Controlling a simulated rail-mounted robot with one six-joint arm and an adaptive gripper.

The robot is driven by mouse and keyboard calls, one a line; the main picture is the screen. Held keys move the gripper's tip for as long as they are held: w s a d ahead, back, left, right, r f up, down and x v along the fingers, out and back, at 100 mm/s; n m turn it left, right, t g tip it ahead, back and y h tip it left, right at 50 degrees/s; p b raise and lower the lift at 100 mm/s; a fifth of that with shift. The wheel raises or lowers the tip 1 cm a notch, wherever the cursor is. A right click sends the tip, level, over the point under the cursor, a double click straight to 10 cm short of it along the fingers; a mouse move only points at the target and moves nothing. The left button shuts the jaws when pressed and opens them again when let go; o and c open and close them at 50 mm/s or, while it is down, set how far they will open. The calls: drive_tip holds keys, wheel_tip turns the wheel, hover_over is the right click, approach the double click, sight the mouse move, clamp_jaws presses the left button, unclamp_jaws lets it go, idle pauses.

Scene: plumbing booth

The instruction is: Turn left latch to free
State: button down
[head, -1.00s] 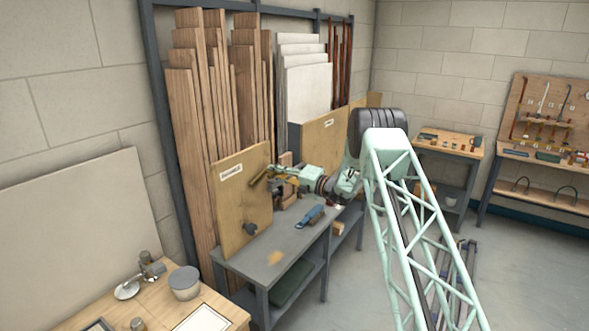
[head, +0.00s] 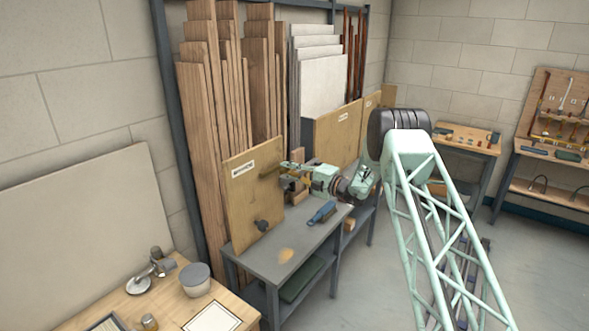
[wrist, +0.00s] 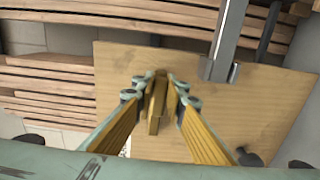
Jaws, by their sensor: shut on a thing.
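The left latch is a brass-coloured bar (wrist: 157,101) on the face of an upright wooden board (head: 240,206). In the wrist view it stands between my two fingers, nearly upright in the picture. My gripper (wrist: 161,84) is shut on it, with yellow inner finger faces and green-grey joints on both sides. In the head view the gripper (head: 284,172) is at the board's upper right edge, and the latch (head: 269,173) shows small and slanted there. The latch's pivot is hard to make out.
A dark knob (head: 262,225) sits low on the board. A grey metal bar (wrist: 225,45) crosses the board's edge in the wrist view. Timber planks (head: 207,130) stand behind.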

drive_tip(key=shift+f, duration=0.1)
drive_tip(key=c, duration=2.6)
unclamp_jaws()
drive_tip(key=v, duration=1.2)
